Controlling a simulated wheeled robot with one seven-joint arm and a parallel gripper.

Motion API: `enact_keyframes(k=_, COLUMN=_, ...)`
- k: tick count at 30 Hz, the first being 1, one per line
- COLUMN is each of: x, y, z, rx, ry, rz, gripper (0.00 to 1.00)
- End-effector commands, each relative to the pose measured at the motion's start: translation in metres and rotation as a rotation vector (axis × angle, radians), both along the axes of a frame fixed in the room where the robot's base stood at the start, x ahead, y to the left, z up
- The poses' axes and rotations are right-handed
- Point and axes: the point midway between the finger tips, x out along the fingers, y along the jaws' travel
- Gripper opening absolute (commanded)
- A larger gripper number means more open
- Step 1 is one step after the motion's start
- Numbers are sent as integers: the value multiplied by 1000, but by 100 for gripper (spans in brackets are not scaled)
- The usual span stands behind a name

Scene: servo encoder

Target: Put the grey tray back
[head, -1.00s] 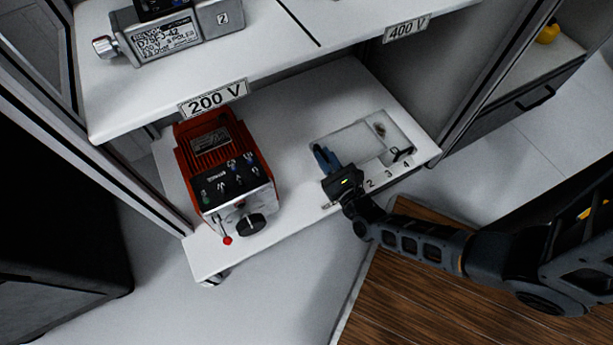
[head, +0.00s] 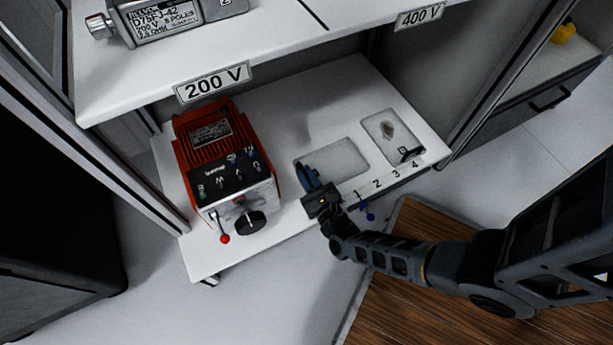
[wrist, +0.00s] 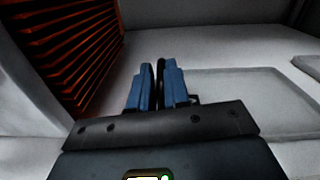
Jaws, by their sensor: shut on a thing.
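The grey tray (head: 335,165) is a flat, empty plate on the white lower shelf. It lies to the left of a second grey tray (head: 380,128), with a gap of bare shelf between them. My gripper (head: 312,180) is at the front left end of the empty tray. In the wrist view my gripper's blue fingers (wrist: 160,88) are closed on a thin black part, seemingly the tray's handle, mostly hidden between them. The tray (wrist: 240,95) stretches away to the right of the fingers there and looks flat on the shelf.
A red device (head: 220,160) with knobs stands close left of my gripper. A number strip (head: 385,180) runs along the shelf's front edge, with a small blue part (head: 368,212) below it. The upper shelf (head: 280,50) overhangs the back. Cabinet walls flank the shelf.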

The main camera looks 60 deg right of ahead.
Motion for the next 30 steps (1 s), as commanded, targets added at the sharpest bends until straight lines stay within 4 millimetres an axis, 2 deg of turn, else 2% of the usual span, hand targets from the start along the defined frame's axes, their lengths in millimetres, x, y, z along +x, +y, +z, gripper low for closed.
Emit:
enact_keyframes(k=2, x=0, y=0, z=0, rx=-1, ry=-1, rz=0, gripper=0)
enact_keyframes(k=3, x=0, y=0, z=0, rx=1, ry=1, rz=0, gripper=17)
enact_keyframes(k=11, x=0, y=0, z=0, rx=0, ry=1, rz=0, gripper=42)
enact_keyframes(k=21, x=-5, y=3, z=1, rx=0, ry=2, rz=1, gripper=42)
enact_keyframes(k=26, x=-25, y=15, z=1, rx=1, ry=5, rz=2, gripper=42)
enact_keyframes(k=30, x=-50, y=31, z=1, rx=0, ry=4, rz=0, gripper=42)
